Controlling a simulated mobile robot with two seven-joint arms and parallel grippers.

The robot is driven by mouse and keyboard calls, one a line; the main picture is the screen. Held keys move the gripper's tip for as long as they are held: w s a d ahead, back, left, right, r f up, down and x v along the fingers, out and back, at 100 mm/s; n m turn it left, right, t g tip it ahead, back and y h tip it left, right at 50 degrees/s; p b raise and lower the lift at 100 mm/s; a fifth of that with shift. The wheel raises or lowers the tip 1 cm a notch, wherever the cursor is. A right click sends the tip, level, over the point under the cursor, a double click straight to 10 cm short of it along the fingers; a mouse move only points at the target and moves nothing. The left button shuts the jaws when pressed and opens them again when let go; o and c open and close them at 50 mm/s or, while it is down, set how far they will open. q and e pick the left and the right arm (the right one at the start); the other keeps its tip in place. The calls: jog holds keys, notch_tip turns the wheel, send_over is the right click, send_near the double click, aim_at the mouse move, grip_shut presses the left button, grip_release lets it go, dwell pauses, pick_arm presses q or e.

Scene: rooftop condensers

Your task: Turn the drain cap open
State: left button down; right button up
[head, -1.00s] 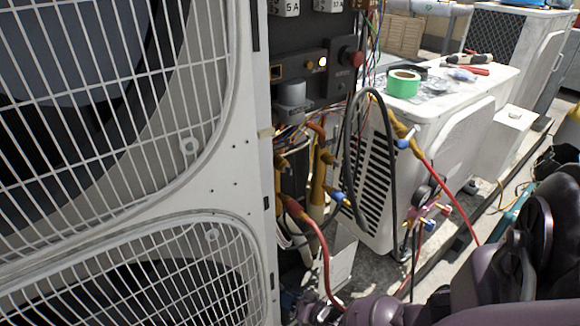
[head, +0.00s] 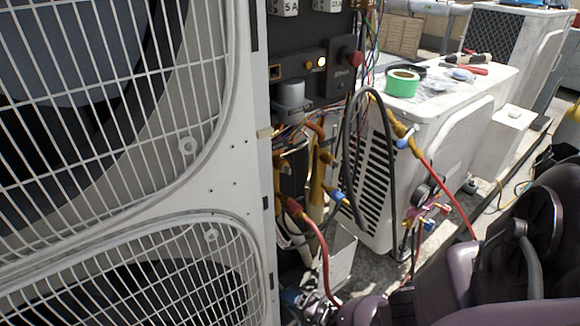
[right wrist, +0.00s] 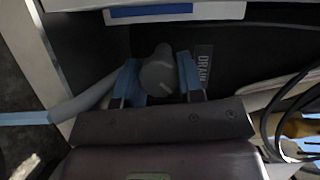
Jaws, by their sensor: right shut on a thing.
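The drain cap (right wrist: 158,74) is a grey knob with a pale mark on its face, in the right wrist view. A "DRAIN" label (right wrist: 203,67) is beside it on the dark panel. My right gripper (right wrist: 158,84) has its blue-tipped fingers on both sides of the cap and is shut on it. In the head view my right gripper (head: 312,303) shows only partly at the bottom, low beside the open unit; the cap cannot be made out there. My left gripper is not in view.
The large white condenser (head: 225,185) with wire fan grilles fills the left. Pipes, wires and a red hose (head: 325,262) hang close above my right gripper. A second white unit (head: 440,130) carries green tape (head: 402,84) and tools. In the wrist view a grey tube (right wrist: 85,106) runs left of the cap.

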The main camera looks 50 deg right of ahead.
dwell(0.5)
jog(key=o, duration=0.9)
jog(key=shift+s, duration=0.1)
jog(key=shift+s, duration=0.3)
pick_arm(q)
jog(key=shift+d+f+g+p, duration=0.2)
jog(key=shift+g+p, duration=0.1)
jog(key=shift+p, duration=0.4)
pick_arm(e)
jog(key=s, duration=0.3)
jog(key=s+d, duration=0.1)
jog(key=s, duration=0.6)
jog(key=shift+d+r, duration=0.2)
jog(key=shift+d, duration=0.1)
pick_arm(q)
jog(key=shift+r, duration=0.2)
